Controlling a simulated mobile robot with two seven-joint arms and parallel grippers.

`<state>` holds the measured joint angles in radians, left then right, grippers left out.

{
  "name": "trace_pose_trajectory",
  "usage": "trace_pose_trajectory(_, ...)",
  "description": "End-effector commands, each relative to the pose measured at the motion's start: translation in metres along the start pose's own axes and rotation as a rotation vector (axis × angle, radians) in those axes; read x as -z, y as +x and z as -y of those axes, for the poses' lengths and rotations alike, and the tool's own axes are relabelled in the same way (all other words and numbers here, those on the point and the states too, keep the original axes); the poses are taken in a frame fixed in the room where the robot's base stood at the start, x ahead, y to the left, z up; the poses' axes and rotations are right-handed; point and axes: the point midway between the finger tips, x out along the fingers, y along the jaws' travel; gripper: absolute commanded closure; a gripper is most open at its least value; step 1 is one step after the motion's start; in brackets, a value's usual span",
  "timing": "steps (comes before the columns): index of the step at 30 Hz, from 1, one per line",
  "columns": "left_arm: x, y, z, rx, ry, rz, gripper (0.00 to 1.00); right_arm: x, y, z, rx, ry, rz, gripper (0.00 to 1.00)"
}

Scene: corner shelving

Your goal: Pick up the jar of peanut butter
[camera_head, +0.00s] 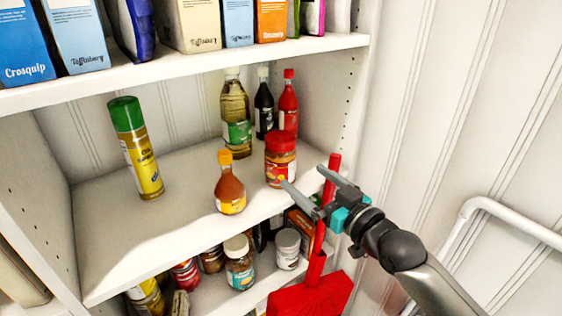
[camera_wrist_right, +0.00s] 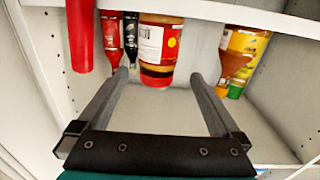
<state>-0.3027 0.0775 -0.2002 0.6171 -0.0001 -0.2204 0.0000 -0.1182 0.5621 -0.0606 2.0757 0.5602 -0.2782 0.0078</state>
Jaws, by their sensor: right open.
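The jar of peanut butter (camera_head: 280,161), with a red lid and a printed label, stands upright on the middle shelf near its front right. In the right wrist view the jar (camera_wrist_right: 158,45) appears upside down, ahead of and between the two finger lines. My right gripper (camera_head: 303,176) is open and empty, just in front of the jar and to its right. Both fingers of the right gripper (camera_wrist_right: 160,78) show spread in the wrist view, with no visible hold on the jar. My left gripper is not in view.
An orange sauce bottle (camera_head: 230,185) stands left of the jar. A red bottle (camera_head: 288,102), a dark bottle (camera_head: 264,108) and an oil bottle (camera_head: 236,115) stand behind it. A red-handled tool (camera_head: 312,296) stands under my right gripper.

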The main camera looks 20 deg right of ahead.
Motion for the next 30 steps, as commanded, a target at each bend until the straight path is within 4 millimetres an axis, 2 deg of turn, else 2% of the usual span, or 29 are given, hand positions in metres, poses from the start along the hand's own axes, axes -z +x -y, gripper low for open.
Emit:
trace_pose_trajectory(9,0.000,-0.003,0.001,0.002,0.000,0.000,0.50,0.001,0.042,-0.001,-0.001,0.001,-0.001,0.00)
trace_pose_trajectory(20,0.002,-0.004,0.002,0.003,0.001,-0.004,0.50,0.000,0.063,-0.001,0.000,0.001,0.000,0.00)
trace_pose_trajectory(30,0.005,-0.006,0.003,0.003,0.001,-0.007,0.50,-0.002,0.102,-0.003,0.000,0.000,0.000,0.00)
